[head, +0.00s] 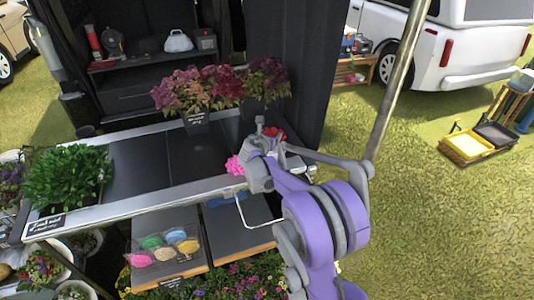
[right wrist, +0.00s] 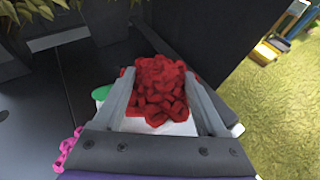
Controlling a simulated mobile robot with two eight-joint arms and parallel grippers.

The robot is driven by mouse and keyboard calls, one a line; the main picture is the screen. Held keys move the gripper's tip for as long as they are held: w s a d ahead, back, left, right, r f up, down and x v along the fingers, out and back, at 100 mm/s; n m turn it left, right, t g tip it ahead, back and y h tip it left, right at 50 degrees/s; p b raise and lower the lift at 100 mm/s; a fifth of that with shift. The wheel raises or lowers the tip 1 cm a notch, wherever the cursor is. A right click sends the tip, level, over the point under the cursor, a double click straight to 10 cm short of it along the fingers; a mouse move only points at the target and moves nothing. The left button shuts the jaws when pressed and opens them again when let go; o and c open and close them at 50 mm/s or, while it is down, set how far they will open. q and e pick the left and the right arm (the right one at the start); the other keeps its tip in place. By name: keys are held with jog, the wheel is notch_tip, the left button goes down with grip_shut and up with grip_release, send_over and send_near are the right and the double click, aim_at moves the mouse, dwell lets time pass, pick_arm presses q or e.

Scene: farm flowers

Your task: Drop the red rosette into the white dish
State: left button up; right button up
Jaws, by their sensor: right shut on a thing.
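The red rosette (right wrist: 160,88) is a bumpy, deep red cluster between the two fingers of my right gripper (right wrist: 160,92), which is shut on it. In the head view a little of the rosette (head: 273,133) shows beside the right gripper (head: 264,138), over the right end of the table. The white dish (right wrist: 160,126) shows as a pale surface under and behind the rosette in the right wrist view. Most of it is hidden, and I cannot tell whether the rosette touches it. My left gripper is not in view.
A pink rosette (head: 235,165) lies on the table left of my right gripper. A green piece (right wrist: 101,92) shows beside the left finger. Potted flowers (head: 205,88) stand behind, and a leafy green plant (head: 68,178) stands left. The dark tabletop (head: 150,165) between is clear.

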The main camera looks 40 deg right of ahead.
jog(key=shift+f+b, duration=1.05)
jog(key=shift+f, duration=1.25)
jog(key=o, duration=1.2)
jog(key=shift+o, duration=0.2)
jog(key=v, duration=1.1)
jog(key=shift+w+r, duration=0.1)
